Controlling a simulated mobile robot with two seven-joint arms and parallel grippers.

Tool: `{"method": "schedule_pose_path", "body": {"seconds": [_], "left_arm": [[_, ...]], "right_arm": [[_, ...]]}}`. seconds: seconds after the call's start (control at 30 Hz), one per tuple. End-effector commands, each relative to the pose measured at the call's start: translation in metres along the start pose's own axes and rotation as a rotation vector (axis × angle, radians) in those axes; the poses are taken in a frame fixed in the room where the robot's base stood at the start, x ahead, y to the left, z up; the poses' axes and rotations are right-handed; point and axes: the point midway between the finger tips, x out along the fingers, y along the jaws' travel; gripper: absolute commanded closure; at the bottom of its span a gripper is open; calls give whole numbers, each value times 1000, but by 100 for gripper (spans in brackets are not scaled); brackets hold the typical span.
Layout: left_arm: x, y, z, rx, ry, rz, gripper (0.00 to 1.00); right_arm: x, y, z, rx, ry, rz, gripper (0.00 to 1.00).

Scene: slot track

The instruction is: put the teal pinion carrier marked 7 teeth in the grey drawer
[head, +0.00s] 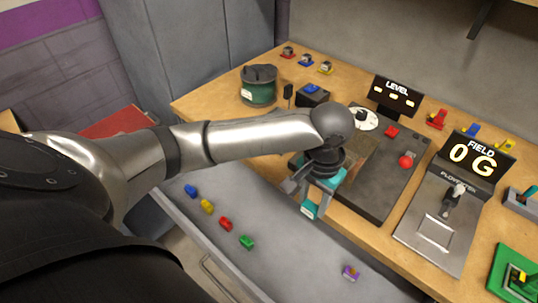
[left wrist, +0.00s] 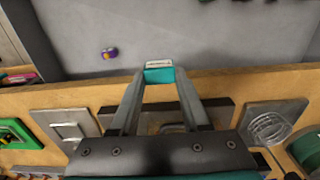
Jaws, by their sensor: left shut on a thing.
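My left gripper (head: 308,204) is shut on a small teal block, the pinion carrier (head: 310,209), which has a pale label on top. The carrier also shows between the fingertips in the left wrist view (left wrist: 159,74). The label is too small to read. The grey drawer (head: 290,262) is open below the table's front edge. The gripper holds the carrier over the drawer's back edge, close to the table; I cannot tell its height. My right gripper is in neither view.
In the drawer lie blue (head: 191,190), yellow (head: 207,206), red (head: 225,223) and green (head: 246,242) pieces and a purple one (head: 351,272). Its middle floor is clear. On the table stand a dark plate (head: 385,190), a green canister (head: 258,90) and a "FIELD 0 G" display (head: 474,159).

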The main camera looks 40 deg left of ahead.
Motion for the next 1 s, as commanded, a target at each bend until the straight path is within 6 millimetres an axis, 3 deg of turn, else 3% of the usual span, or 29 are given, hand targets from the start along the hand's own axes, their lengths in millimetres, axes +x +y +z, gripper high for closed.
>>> {"method": "schedule_pose_path", "body": {"seconds": [0.17, 0.63, 1.0], "left_arm": [[18, -2, 2, -3, -3, -2, 100], [138, -2, 3, -3, -3, -3, 100], [173, -2, 2, -1, -1, -3, 100]], "right_arm": [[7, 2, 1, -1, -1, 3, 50], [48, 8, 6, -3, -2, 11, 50], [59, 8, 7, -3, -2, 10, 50]]}}
